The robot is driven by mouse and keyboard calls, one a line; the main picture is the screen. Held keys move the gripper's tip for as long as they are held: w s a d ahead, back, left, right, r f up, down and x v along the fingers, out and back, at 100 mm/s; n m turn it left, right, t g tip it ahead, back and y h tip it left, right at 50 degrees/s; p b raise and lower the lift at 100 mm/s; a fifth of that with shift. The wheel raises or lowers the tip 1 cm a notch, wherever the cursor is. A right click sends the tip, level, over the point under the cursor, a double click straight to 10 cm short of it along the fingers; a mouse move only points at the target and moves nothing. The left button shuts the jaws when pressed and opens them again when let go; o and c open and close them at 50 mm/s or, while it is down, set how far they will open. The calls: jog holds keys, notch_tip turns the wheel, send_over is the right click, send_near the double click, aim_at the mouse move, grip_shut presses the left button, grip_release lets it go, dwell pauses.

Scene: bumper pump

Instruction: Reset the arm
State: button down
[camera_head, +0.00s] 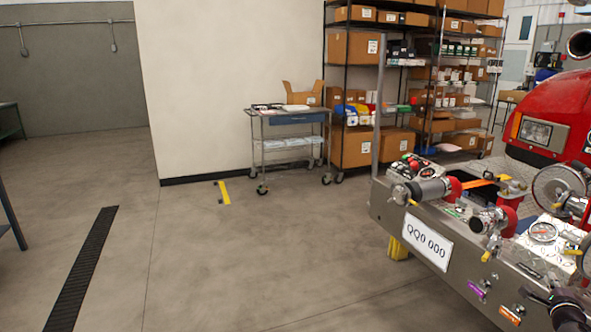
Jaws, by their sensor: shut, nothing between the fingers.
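My arm and gripper do not show in the head view. The red fire truck (548,112) stands at the right, cut off by the picture edge. Its metal front bumper (390,206) carries a plate reading "QQ0 000" (427,242). Pump fittings sit on the bumper: a capped outlet (428,191), a gauge (543,232), and a panel with red and green buttons (411,165). A dark fitting (568,309) at the bottom right corner is partly cut off, and I cannot tell what it is.
A metal cart (287,143) with an open cardboard box stands against the pale wall (235,80). Shelving (380,70) full of boxes is behind the truck. A yellow floor piece (224,192) and a dark floor grate (84,265) lie on otherwise clear concrete.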

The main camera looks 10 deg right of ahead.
jog(key=w+a+f+n+g+y, duration=0.1)
jog(key=w+a+f+n+y, duration=0.3)
jog(key=a, duration=0.6)
jog(key=w+a+f+n+g+y, duration=0.15)
jog(key=w+a+n+y, duration=0.25)
jog(key=w+a+n, duration=0.45)
jog(key=w+a+f+n+y, duration=0.2)
jog(key=w+a+f+y, duration=0.15)
jog(key=a, duration=0.75)
jog(key=s+a+f+n+g, duration=0.3)
jog(key=a+n+g, duration=0.1)
jog(key=a, duration=0.5)
jog(key=s+a+f+n+g+h, duration=0.1)
jog(key=s+a+f+n+g, duration=0.25)
jog(key=a, duration=0.55)
jog(key=s+a+f+n+g, duration=0.3)
jog(key=a+f+n+g, duration=0.15)
jog(key=a, duration=0.55)
notch_tip(320, 180, up, 20)
jog(key=p, duration=1.9)
jog(key=shift+w+d+r+g+p, duration=0.15)
jog(key=shift+d+r+g+p, duration=0.1)
jog(key=shift+g+p, duration=0.2)
jog(key=shift+h, duration=0.25)
